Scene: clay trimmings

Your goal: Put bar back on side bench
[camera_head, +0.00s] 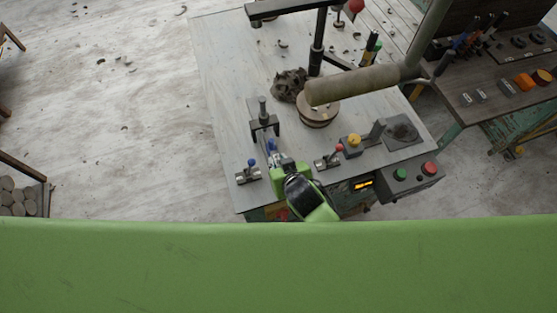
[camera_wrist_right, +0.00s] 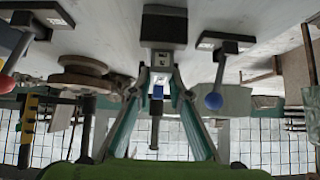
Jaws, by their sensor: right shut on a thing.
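My right gripper (camera_head: 274,157) reaches over the front edge of the machine table (camera_head: 222,75). The right wrist view shows the fingers (camera_wrist_right: 160,88) converging around this piece, with a dark rod beyond. I cannot tell whether the held piece is the bar or is fixed to the table. The side bench (camera_head: 463,103) stands at the right with several tools on it. My left gripper is not in view.
A blue-knobbed lever (camera_head: 248,172) and a red-knobbed lever (camera_head: 329,160) flank the gripper. A round wooden disc (camera_head: 318,112) and a dark clay lump (camera_head: 289,84) sit behind. A long arm with a beige grip (camera_head: 352,86) overhangs the table. Floor at left is mostly clear.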

